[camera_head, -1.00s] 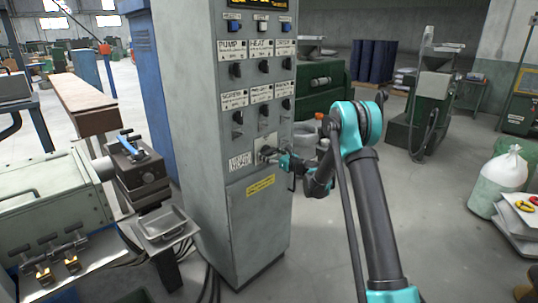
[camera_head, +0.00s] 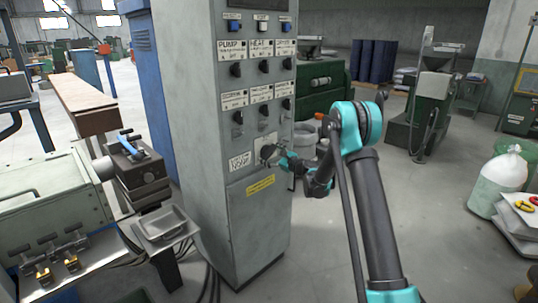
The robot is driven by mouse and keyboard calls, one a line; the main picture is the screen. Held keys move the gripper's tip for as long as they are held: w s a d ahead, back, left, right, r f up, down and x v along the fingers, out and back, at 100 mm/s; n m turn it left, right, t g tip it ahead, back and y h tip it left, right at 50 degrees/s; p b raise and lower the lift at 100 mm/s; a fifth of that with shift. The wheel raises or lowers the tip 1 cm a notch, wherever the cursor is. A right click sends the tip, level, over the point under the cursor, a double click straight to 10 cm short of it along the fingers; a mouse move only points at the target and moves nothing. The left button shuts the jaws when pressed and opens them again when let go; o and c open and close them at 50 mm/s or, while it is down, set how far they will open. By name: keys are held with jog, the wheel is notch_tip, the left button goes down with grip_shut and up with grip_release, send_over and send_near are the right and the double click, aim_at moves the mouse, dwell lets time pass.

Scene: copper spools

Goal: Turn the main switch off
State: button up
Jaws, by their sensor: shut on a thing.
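The main switch (camera_head: 266,151) sits low on the front of the grey control cabinet (camera_head: 237,209), on a light plate beside a small white label (camera_head: 240,161). My gripper (camera_head: 272,154) is at the switch and shut on it, reaching in from the right. The fingers and wrist cover much of the switch, so its exact angle is hard to tell. Above it are two rows of dark knobs (camera_head: 263,67) under white labels, and the top row of small buttons (camera_head: 262,27).
A grey machine with a metal tray (camera_head: 165,224) stands left of the cabinet. A yellow label (camera_head: 260,185) is below the switch. White sacks (camera_head: 498,182) stand at the far right.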

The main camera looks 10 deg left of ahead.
jog(key=n, duration=1.2)
jog(key=shift+n, duration=0.3)
dwell(0.4)
jog(key=o, duration=1.2)
jog(key=shift+c, duration=0.2)
jog(key=shift+d, duration=0.1)
jog(key=v, duration=1.2)
jog(key=shift+s, duration=0.1)
